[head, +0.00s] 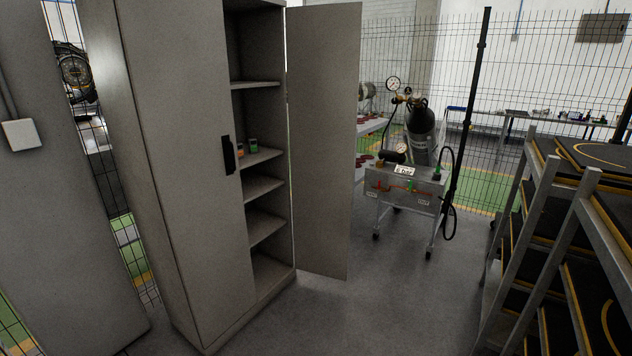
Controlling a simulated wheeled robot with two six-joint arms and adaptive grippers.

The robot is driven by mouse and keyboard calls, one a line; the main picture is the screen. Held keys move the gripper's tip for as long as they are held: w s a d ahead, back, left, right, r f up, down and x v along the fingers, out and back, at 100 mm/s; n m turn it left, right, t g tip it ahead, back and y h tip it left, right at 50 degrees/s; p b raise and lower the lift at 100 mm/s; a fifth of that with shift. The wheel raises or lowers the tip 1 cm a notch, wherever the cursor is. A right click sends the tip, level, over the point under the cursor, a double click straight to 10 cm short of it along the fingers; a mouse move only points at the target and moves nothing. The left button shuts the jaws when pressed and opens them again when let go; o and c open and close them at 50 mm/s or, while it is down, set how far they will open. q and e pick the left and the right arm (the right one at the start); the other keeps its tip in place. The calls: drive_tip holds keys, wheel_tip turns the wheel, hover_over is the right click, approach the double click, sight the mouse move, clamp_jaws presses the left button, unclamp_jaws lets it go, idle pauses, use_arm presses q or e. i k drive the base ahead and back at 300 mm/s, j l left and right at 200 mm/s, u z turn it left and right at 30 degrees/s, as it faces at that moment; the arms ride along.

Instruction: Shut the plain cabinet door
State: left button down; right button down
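A tall grey cabinet (187,170) stands at left centre. Its left door is shut and carries a black handle (229,155) near its inner edge. Its right door (323,145) is plain on the side facing me and stands wide open, swung out to the right. Neither of my grippers is in view.
A wheeled cart (405,190) with a gas cylinder (420,125) and gauges stands behind the open door. A shelf rack (570,200) with black, yellow-edged trays is at right. A wire fence (470,60) runs behind. Grey floor (385,300) is clear between cabinet and rack.

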sight(323, 41)
drive_tip(key=i+l+u, duration=0.45)
drive_tip(key=i+l, duration=0.25)
drive_tip(key=i, duration=0.5)
drive_tip(key=i+l+u, duration=0.45)
drive_tip(key=i+l, duration=0.6)
